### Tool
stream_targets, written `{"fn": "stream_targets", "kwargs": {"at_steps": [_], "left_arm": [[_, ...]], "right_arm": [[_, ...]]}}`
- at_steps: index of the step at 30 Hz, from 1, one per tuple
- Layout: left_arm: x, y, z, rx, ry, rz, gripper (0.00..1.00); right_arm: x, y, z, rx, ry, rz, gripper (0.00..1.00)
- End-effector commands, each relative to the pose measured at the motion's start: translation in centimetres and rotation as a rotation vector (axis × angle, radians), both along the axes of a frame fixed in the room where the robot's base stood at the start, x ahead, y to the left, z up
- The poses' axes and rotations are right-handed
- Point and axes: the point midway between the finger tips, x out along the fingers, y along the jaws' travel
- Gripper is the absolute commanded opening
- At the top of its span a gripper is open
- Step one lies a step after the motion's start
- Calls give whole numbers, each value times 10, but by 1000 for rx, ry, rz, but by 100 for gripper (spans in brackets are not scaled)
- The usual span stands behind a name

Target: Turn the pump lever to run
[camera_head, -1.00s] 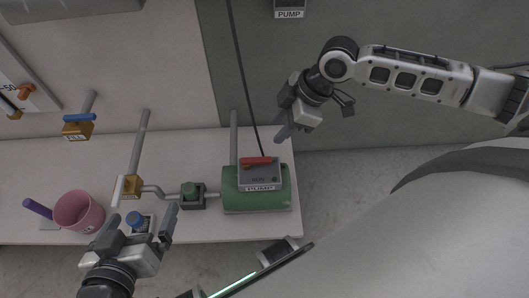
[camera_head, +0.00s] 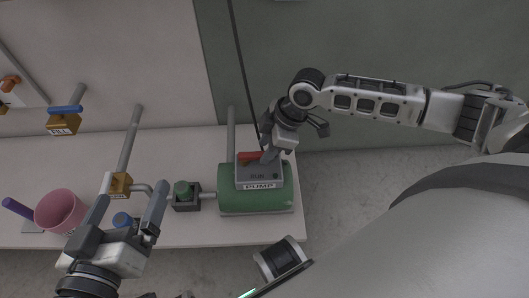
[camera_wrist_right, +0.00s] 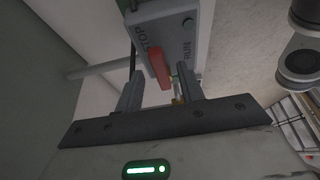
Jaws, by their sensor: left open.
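The green pump (camera_head: 240,201) stands on the white bench, with a grey control box (camera_head: 258,174) labelled PUMP on top. The red lever (camera_head: 249,157) lies on the box; it also shows in the right wrist view (camera_wrist_right: 159,68), with STOP lettered on its left and RUN on its right. My right gripper (camera_head: 267,148) is just above the box at the lever. In the right wrist view its two fingers (camera_wrist_right: 159,88) stand apart, with the lever's end between them; contact cannot be told. My left gripper (camera_head: 127,208) is open over the bench's front left.
A pink cup (camera_head: 61,211) and a purple-handled thing (camera_head: 17,207) are at the left. A blue-handled valve (camera_head: 64,116) and a pipe valve (camera_head: 118,185) are on pipes. A green-knobbed fitting (camera_head: 184,190) joins the pump. A cable hangs above the pump.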

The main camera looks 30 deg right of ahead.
Motion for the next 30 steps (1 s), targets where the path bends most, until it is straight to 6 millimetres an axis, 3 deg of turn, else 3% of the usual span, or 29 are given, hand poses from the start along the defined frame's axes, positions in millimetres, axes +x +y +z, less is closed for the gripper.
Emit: {"fn": "stream_targets", "kwargs": {"at_steps": [4, 14, 18, 30], "left_arm": [[0, -2, 1, -31, -5, -2, 100], [0, -2, 3, -38, -5, -2, 100], [0, -2, 3, -37, -5, -2, 100], [2, 1, 12, 11, -13, 4, 100]], "right_arm": [[2, 4, -12, 0, -1, 0, 38], [3, 5, -13, 0, -2, 0, 38], [3, 5, -13, 0, -2, 0, 0], [0, 6, -9, 0, 0, -43, 0]]}}
